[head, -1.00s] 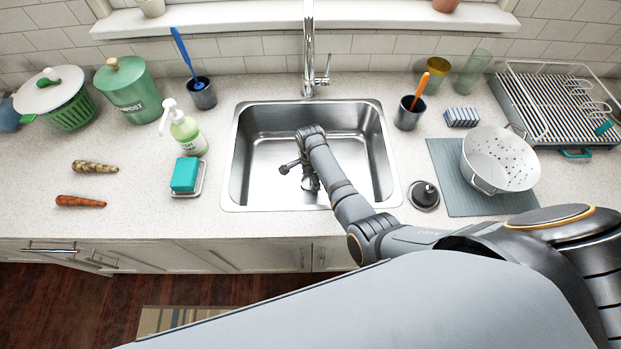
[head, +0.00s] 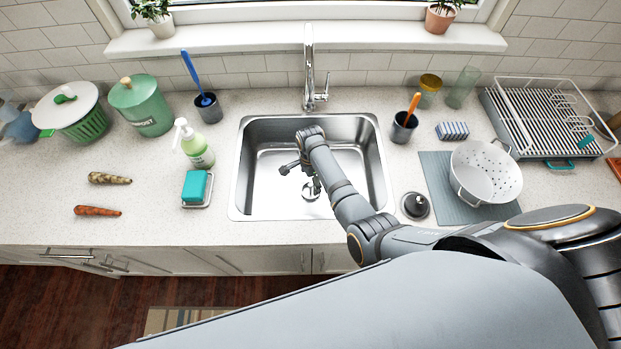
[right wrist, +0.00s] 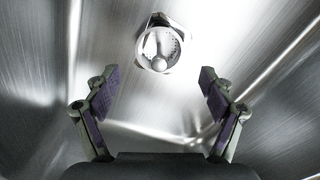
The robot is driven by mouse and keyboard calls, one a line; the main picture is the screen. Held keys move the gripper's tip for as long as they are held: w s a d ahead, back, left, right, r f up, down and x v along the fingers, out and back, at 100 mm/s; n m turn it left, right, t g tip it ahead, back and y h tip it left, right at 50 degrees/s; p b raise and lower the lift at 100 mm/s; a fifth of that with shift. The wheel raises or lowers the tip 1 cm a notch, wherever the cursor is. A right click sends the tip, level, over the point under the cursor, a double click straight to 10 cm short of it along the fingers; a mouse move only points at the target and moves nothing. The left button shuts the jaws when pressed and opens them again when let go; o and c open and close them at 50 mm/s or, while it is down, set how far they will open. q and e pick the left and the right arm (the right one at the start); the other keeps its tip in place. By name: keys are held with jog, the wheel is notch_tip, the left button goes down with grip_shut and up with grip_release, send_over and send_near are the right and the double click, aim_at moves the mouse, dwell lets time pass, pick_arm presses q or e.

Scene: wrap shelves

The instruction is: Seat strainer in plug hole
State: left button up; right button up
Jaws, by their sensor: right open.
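The metal strainer (right wrist: 160,62) shows in the right wrist view as a round perforated basket with a bright knob in its middle. It is at the plug hole in the sink floor; I cannot tell whether it sits fully flush. In the head view the plug-hole area (head: 311,192) is partly hidden by my right gripper (head: 316,186). That gripper points down into the steel sink (head: 262,205). In the right wrist view its two purple-padded fingers (right wrist: 157,82) are spread apart with nothing between them, and the strainer shows beyond their tips. My left gripper is out of view.
A tall faucet (head: 309,75) rises behind the sink. A dark round knobbed item (head: 415,206) and a white colander (head: 487,172) on a grey mat stand right of it. A soap bottle (head: 195,148) and a teal sponge (head: 195,186) stand left. The sink walls surround my gripper.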

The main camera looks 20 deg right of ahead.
aim_at(311, 184)
notch_tip(311, 184, up, 6)
jog(key=p, duration=0.4)
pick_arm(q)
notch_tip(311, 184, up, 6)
pick_arm(e)
jog(key=shift+f, duration=0.15)
